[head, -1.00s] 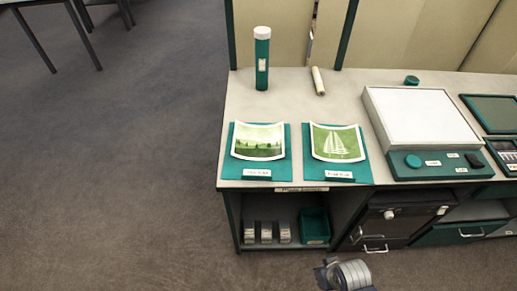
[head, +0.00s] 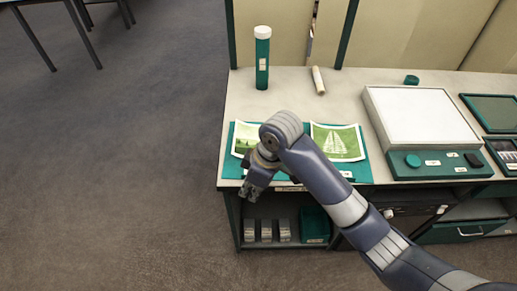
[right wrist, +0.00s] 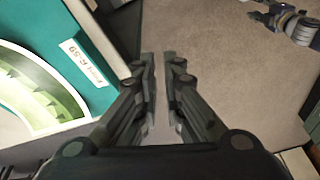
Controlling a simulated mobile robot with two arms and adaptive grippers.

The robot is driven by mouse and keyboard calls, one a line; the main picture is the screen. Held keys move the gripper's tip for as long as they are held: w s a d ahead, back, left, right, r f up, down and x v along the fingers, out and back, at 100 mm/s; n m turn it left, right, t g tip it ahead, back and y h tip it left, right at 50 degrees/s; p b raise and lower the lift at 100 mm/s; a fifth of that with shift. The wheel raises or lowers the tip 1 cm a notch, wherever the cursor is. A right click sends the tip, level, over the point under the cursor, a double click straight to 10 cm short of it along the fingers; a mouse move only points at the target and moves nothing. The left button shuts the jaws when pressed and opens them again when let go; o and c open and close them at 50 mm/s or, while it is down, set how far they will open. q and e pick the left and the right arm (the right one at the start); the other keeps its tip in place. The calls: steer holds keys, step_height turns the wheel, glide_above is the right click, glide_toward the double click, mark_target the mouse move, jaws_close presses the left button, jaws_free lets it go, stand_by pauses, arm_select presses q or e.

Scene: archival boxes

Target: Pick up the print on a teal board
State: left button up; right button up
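Two curled green prints lie on teal boards at the desk's left end. The left print (head: 243,137), a landscape, is partly hidden by my right arm on its teal board (head: 231,170). The right print (head: 341,144) shows a sailing ship, on its own board (head: 365,168). My right gripper (head: 252,193) is at the front edge of the left board, pointing down. In the right wrist view its fingers (right wrist: 161,60) are apart, with only carpet between them. A print (right wrist: 38,90) and a label lie left of the fingers. What seems my left gripper (right wrist: 268,16) shows at top right, its fingers unclear.
A teal tube (head: 262,60) and a small roll (head: 318,80) stand and lie behind the prints. A white-topped light box (head: 420,115) is to the right. Shelves with a teal bin (head: 314,225) are below the desktop. Open carpet lies left.

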steer(key=w+d+r+n+h, duration=0.2)
steer(key=w+r+n+h, duration=0.1)
steer(key=w+r, duration=0.4)
step_height(320, 180, down, 4)
steer(key=shift+s, duration=0.1)
steer(key=shift+a+f+p, duration=0.2)
steer(key=shift+f+p, duration=0.15)
steer(key=shift+f, duration=2.8)
steer(key=shift+c, duration=0.3)
jaws_close()
steer(key=shift+r, duration=0.2)
